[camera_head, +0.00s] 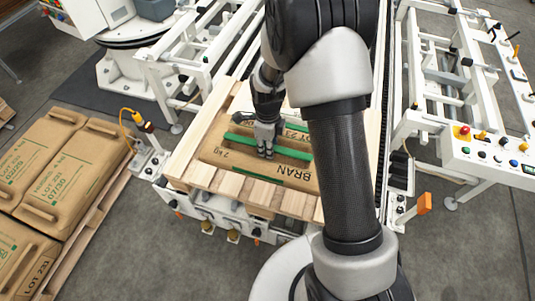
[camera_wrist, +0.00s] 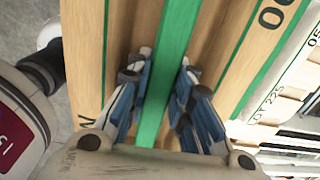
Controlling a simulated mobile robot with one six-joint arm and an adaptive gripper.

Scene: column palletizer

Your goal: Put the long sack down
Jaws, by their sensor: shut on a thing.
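The long sack (camera_head: 222,157) is tan-brown with green bands and the word BRAN. In the head view it lies flat at or just above the wooden pallet (camera_head: 232,185); I cannot tell whether it touches. My gripper (camera_head: 266,154) points down at the sack's middle and is shut on its raised green strip. In the wrist view the sack (camera_wrist: 88,60) fills the centre, and the green strip (camera_wrist: 172,40) runs between the two blue-grey fingertips (camera_wrist: 163,85). My arm hides the sack's right part in the head view.
The pallet sits on a white conveyor frame (camera_head: 205,212). Several brown sacks (camera_head: 60,170) lie on another pallet at the left. A white control panel (camera_head: 490,160) with coloured buttons stands at the right. An orange-topped sensor post (camera_head: 135,118) stands near the pallet's left side.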

